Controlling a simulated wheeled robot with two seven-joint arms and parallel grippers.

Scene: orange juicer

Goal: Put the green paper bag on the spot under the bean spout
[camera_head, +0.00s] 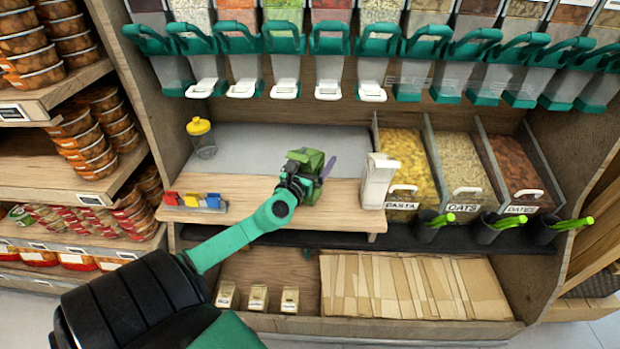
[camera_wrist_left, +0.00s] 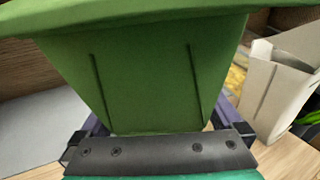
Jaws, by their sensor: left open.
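The green paper bag (camera_head: 309,160) is above or on the wooden shelf board, in front of the dispenser row; I cannot tell whether it touches the board. In the left wrist view the bag (camera_wrist_left: 145,75) fills the upper middle, right in front of the palm. My left gripper (camera_head: 312,174) is open, with a purple finger on either side of the bag; it also shows in the left wrist view (camera_wrist_left: 157,128). The dispenser spouts with teal handles (camera_head: 285,90) hang in a row above. I cannot tell which is the bean spout. My right gripper is not in view.
A white paper bag (camera_head: 376,183) stands to the right of the green bag. A yellow-lidded jar (camera_head: 202,138) and coloured clips (camera_head: 194,201) are to the left. A bare grey surface (camera_head: 250,140) lies behind. Bins of pasta (camera_head: 408,160), oats and dates are at the right.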

